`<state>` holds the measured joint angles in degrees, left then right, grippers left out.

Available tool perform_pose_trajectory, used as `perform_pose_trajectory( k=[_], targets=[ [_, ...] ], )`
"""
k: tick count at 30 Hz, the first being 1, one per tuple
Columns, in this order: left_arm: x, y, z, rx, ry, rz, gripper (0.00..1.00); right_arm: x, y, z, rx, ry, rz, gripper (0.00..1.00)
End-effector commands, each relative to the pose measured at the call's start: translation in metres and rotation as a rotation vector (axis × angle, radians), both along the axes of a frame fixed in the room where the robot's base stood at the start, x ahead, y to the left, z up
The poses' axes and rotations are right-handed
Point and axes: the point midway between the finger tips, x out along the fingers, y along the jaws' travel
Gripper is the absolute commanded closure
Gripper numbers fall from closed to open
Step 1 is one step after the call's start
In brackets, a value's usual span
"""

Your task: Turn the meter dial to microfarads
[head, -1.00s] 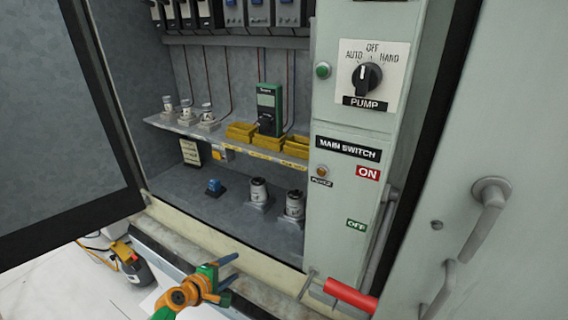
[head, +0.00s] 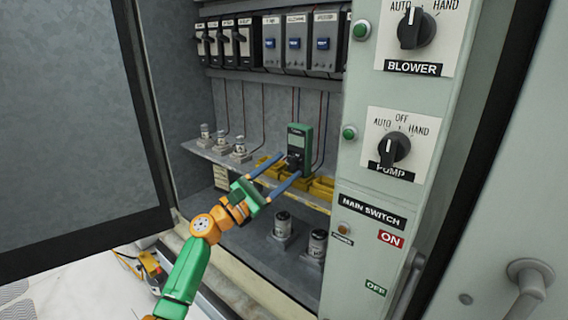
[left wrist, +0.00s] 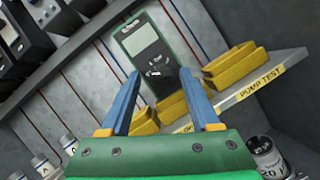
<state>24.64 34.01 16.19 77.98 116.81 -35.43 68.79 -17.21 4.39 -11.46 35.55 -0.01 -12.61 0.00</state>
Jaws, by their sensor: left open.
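The green meter (head: 300,143) stands upright on the shelf inside the open cabinet, with a grey screen and a dark dial (head: 294,160) on its lower front. In the left wrist view the meter (left wrist: 146,42) is ahead between my fingers, and its dial (left wrist: 156,72) shows a small white mark; its lettering is too small to read. My left gripper (head: 279,173) is open, its two blue fingers spread and pointing at the meter's lower front. It also shows in the left wrist view (left wrist: 163,92). Nothing is between the fingertips; I cannot tell if they touch the meter. My right gripper is not in view.
Yellow bins (head: 322,188) line the shelf edge (head: 228,160) beside the meter. Small capacitors (head: 239,146) stand at the shelf's left, and larger ones (head: 282,226) below. The switch panel (head: 349,255) bounds the right, the open door (head: 70,130) the left. Breakers (head: 300,42) are above.

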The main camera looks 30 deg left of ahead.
Motion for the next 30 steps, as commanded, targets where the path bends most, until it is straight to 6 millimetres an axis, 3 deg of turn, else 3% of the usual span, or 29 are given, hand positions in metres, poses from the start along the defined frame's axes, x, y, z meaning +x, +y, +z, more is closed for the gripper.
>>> perform_pose_trajectory(
  k=[7,8,14,15,23,30],
  targets=[
    [0.003,-0.001,0.0,0.002,0.001,0.0,0.37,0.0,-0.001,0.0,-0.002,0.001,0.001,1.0],
    [0.003,-0.001,0.0,0.002,0.001,0.0,0.43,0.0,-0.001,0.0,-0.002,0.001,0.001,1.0],
    [0.003,-0.001,-0.001,0.002,0.002,0.001,0.97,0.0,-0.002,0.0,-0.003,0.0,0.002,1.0],
    [0.003,-0.001,-0.001,0.002,0.002,0.001,1.0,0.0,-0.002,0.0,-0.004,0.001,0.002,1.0],
    [0.003,-0.001,-0.002,0.018,0.0,0.001,1.0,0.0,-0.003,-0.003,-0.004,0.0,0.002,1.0],
    [0.003,0.001,-0.004,0.129,-0.009,0.002,1.0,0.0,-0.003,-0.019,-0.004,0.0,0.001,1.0]
  ],
)
